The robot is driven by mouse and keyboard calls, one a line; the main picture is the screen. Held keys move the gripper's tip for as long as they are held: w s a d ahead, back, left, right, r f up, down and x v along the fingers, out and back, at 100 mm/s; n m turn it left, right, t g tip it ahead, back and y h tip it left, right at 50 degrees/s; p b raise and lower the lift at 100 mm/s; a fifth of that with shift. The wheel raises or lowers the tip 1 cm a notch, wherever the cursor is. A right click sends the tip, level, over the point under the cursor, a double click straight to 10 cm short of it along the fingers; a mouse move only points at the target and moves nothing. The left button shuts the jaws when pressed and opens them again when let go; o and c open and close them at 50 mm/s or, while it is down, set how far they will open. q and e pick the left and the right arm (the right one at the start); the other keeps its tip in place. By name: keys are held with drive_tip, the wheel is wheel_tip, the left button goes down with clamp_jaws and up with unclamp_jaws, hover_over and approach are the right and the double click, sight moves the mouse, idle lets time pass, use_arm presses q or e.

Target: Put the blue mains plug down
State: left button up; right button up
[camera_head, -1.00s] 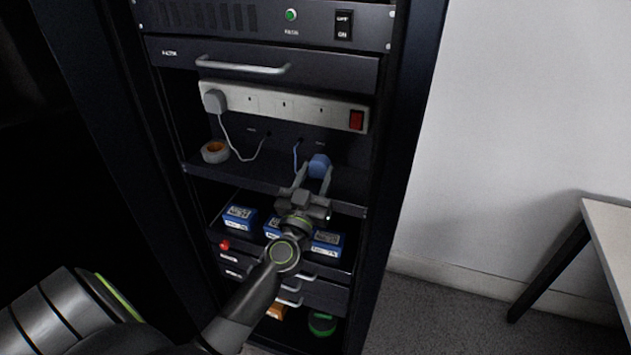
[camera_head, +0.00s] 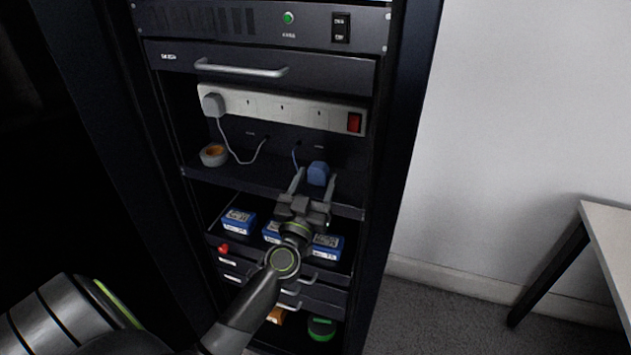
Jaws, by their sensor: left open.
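The blue mains plug (camera_head: 318,173) is on the rack shelf (camera_head: 230,180), right of centre, with its blue cord (camera_head: 295,155) running up to the back panel. My left gripper (camera_head: 317,180) reaches in from below. Its two fingers are spread, one on each side of the plug, and are open with a gap visible around it. The plug appears to rest on the shelf, below the power strip (camera_head: 283,108). My right gripper is not in view.
A white plug (camera_head: 214,103) sits in the strip's left end. Several blue boxes (camera_head: 238,221) stand on the tray below, under my arm. A table (camera_head: 608,232) stands at the right.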

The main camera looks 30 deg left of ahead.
use_arm(q)
drive_tip(key=shift+a+f, duration=0.1)
drive_tip(key=shift+f, duration=0.25)
drive_tip(key=shift+r+p, duration=0.35)
drive_tip(key=shift+r, duration=0.15)
drive_tip(key=shift+s+a+f, duration=0.1)
drive_tip(key=shift+s+f, duration=0.05)
drive_tip(key=shift+s, duration=0.2)
drive_tip(key=b+v, duration=0.3)
drive_tip(key=v, duration=0.8)
drive_tip(key=shift+r, duration=0.3)
drive_tip(key=shift+s, duration=0.1)
